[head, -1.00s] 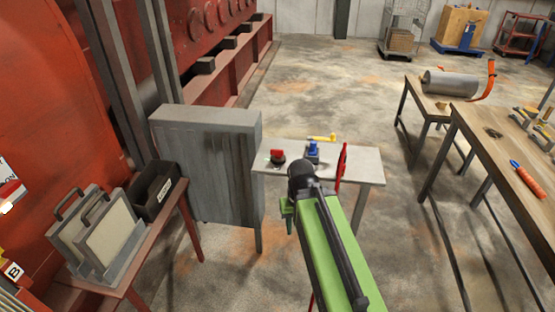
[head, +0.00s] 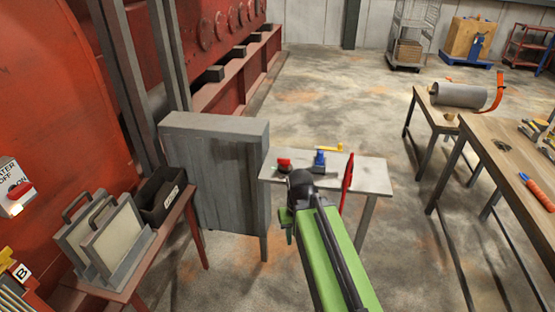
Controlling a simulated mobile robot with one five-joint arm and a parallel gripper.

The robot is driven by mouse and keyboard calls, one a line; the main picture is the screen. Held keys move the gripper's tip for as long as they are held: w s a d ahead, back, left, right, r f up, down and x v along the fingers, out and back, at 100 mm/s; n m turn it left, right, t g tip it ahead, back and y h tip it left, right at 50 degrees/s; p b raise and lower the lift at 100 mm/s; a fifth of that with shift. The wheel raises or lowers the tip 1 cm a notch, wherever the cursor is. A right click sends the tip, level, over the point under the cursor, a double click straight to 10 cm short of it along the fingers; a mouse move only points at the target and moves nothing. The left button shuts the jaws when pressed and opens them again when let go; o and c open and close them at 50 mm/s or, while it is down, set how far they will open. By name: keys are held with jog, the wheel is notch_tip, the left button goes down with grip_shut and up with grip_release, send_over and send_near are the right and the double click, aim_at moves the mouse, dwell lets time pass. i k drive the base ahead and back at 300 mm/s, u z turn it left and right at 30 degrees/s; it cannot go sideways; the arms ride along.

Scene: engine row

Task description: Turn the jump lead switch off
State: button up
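No label reading "jump lead" can be made out. A red knob on a dark base (head: 284,164) sits at the left of a small grey table (head: 372,178) in the head view. A grey switch box with a red knob (head: 16,187) is at the left edge; its lettering shows "OFF", "ON" and part of a word ending in "ATER". My green arm reaches up from the bottom to a black joint in front of the small table. My gripper's fingers are hidden behind the arm, and I cannot see what they hold.
A blue item (head: 319,160), a yellow-handled item (head: 329,148) and a red disc on edge (head: 347,184) are on or by the small table. A grey cabinet (head: 215,180) stands left of it. Wooden benches (head: 492,150) are at right.

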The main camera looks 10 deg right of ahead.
aim_at(286, 162)
jog(key=u, duration=1.15)
jog(key=i, duration=0.7)
jog(key=u, duration=0.45)
